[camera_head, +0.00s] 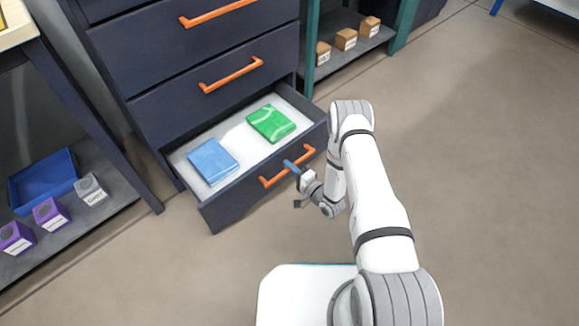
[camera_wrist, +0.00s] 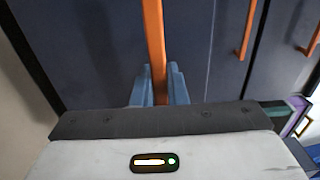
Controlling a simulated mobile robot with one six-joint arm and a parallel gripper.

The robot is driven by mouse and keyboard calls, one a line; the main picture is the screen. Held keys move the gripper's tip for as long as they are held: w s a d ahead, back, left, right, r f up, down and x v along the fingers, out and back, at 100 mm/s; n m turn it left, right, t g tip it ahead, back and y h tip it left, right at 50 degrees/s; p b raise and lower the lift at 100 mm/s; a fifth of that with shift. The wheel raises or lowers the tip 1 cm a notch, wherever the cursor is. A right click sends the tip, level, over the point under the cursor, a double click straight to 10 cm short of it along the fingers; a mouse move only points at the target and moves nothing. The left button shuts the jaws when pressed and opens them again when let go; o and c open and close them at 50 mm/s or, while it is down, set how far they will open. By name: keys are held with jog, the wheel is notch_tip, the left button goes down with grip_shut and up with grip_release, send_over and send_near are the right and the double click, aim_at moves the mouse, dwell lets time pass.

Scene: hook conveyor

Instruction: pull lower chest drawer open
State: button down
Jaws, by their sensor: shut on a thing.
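The lower drawer (camera_head: 230,205) of the dark blue chest is pulled out part way, and its pale inside shows. A blue folded item (camera_head: 213,161) lies in it on the left and a green patterned one (camera_head: 270,123) on the right. My gripper (camera_head: 292,166) is at the drawer's orange bar handle (camera_head: 272,182), near its middle. In the wrist view the blue fingers (camera_wrist: 159,88) stand on both sides of the orange handle (camera_wrist: 154,45) and are shut on it. The fingertips are partly hidden by the gripper body.
Two closed drawers with orange handles (camera_head: 230,75) are above. A shelf on the left holds a blue tray (camera_head: 43,182) and labelled boxes (camera_head: 52,214). A teal-framed shelf (camera_head: 345,55) with orange-brown boxes stands at the right. The floor (camera_head: 480,150) in front and to the right is clear.

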jog(key=c, duration=1.4)
grip_release()
jog(key=shift+w+d, duration=0.1)
jog(key=shift+c, duration=0.2)
jog(key=p+v, duration=0.2)
jog(key=v, duration=0.6)
